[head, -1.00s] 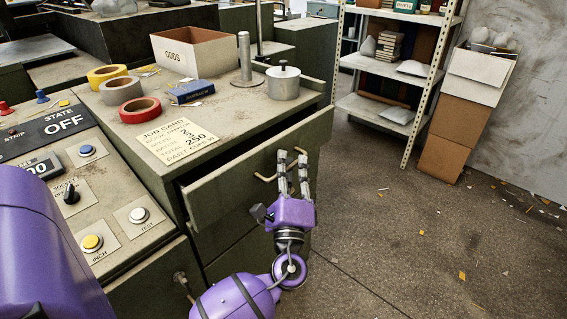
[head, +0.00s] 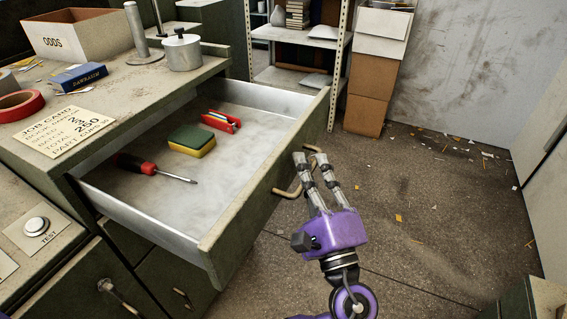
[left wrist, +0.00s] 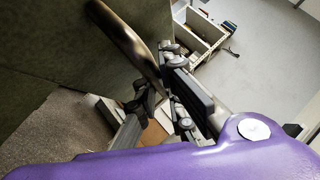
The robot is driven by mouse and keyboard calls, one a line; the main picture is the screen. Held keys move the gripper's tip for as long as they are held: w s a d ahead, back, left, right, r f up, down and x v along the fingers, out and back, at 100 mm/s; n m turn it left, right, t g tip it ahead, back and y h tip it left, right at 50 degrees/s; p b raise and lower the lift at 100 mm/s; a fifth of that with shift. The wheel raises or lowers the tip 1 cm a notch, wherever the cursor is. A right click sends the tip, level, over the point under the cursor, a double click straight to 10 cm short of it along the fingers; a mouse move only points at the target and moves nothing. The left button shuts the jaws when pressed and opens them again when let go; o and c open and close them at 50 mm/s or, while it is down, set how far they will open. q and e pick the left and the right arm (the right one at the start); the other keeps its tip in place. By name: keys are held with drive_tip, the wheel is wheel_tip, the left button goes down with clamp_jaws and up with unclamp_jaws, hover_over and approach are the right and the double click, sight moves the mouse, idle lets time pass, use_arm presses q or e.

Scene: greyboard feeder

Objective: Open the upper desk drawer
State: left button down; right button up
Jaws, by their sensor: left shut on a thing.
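The upper desk drawer (head: 262,205) stands far out of the green desk, its pale metal inside in view. In it lie a red-handled screwdriver (head: 150,168), a yellow and green sponge (head: 191,141) and a red tool (head: 221,121). My left gripper (head: 308,158) is at the drawer front, with its fingers at the bent brass handle (head: 287,192). It is shut on the handle, which also shows in the left wrist view (left wrist: 130,42) running down between the fingers. My right gripper is not in view.
The desk top holds an ODDS box (head: 75,32), a lidded pot (head: 181,52), a blue box (head: 79,77), red tape (head: 18,105) and a job card (head: 66,131). Shelving (head: 342,60) and cartons (head: 372,80) stand behind. The floor right of the drawer is open, with scattered scraps.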

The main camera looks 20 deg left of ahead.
use_arm(q)
drive_tip(key=shift+s+d+f, duration=0.1)
drive_tip(key=shift+d, duration=1.05)
drive_tip(key=c, duration=2.1)
unclamp_jaws()
drive_tip(key=shift+s, duration=0.1)
drive_tip(key=v, duration=1.2)
